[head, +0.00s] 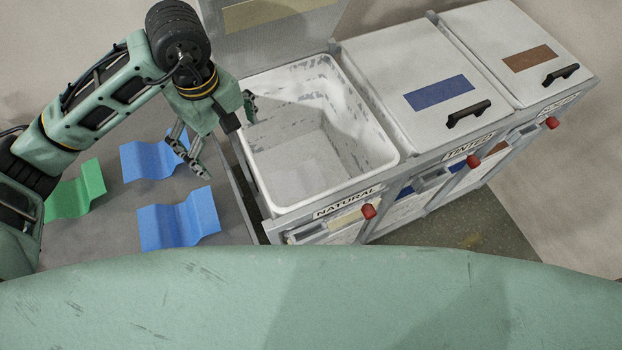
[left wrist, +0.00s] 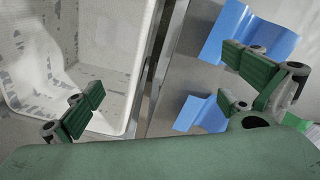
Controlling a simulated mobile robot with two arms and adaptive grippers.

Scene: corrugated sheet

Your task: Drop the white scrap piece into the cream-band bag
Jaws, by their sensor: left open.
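The open bin marked NATURAL holds a white bag (head: 377,163), and a cream band (head: 262,12) shows on its raised lid. The bag also fills the left of the left wrist view (left wrist: 112,60). My left gripper (head: 218,130) is open and empty above the bag's left rim. In the left wrist view, one finger of this gripper (left wrist: 166,92) is over the bag and the other over the grey table. I cannot pick out the white scrap piece; pale patches inside the bag cannot be told from its lining. My right gripper is not in view.
Two blue corrugated pieces (head: 180,220) and a green one (head: 75,190) lie on the grey table (head: 115,230) left of the bin. Two closed bins, one blue-banded (head: 438,92) and one brown-banded (head: 530,58), stand to the right. Red knobs (head: 369,211) stick out in front.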

